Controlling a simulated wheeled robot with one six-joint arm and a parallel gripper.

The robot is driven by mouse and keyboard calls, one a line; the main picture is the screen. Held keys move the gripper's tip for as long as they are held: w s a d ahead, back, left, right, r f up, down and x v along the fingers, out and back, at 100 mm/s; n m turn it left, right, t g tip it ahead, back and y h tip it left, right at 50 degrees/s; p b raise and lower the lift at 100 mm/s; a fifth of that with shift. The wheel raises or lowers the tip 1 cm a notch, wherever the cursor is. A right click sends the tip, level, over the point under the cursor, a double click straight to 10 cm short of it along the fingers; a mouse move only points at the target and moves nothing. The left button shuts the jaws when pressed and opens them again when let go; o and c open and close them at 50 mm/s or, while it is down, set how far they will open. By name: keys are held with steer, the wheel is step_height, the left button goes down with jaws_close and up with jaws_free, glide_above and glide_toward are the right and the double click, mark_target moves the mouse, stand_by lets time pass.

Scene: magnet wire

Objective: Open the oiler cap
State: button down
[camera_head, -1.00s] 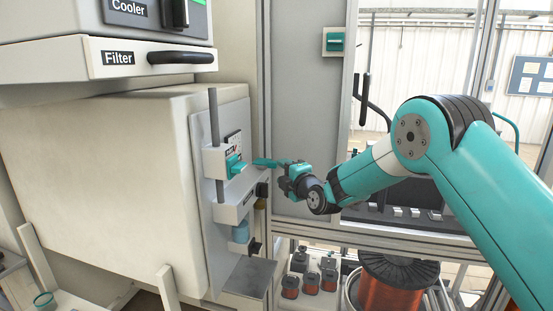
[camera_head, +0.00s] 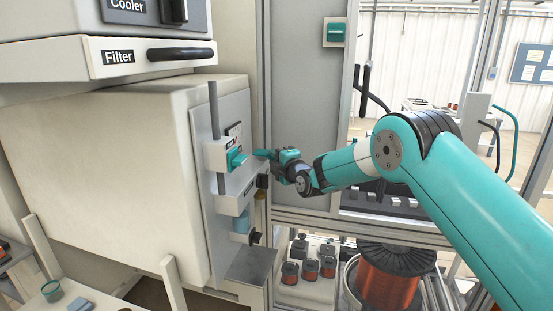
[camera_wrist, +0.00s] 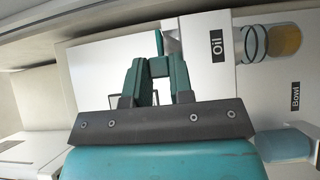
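The white oiler housing with a black "Oil" label (camera_wrist: 217,45) is at the upper middle of the wrist view. An amber jar (camera_wrist: 284,40) is on its right, and a teal piece (camera_wrist: 160,42) is at its left edge. I cannot tell whether that piece is the cap. My gripper (camera_wrist: 157,66) points at this left edge.
A blue bowl (camera_head: 241,222) is low on the panel, near its "Bowl" label (camera_wrist: 295,96). A grey vertical rod (camera_head: 213,110) stands above the teal handle. A cabinet frame post (camera_head: 266,60) is close behind my gripper. Copper wire spools (camera_head: 385,272) stand low on the right.

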steer(key=shift+r, duration=0.1)
steer(key=r+m+g+p, duration=0.1)
steer(key=m+g+p, duration=0.1)
steer(key=p, duration=0.1)
steer(key=w+r+m+g+p, duration=0.1)
steer(key=r+m+g+p, duration=0.1)
steer(key=g, duration=0.1)
steer(key=w+d+r+m+g+p, duration=0.1)
steer(key=m+g+p, duration=0.1)
steer(key=g+p, duration=0.1)
steer(key=shift+w+r+h+p, duration=0.2)
steer(key=shift+r+h+p, duration=0.1)
steer(key=shift+r, duration=0.05)
stand_by(0.3)
steer(key=shift+g+p, duration=0.3)
steer(key=shift+w+m+g+p, duration=0.15)
steer(key=shift+m+g+p, duration=0.15)
steer(key=shift+p, duration=0.4)
steer(key=shift+f, duration=0.1)
steer(key=c, duration=1)
jaws_free()
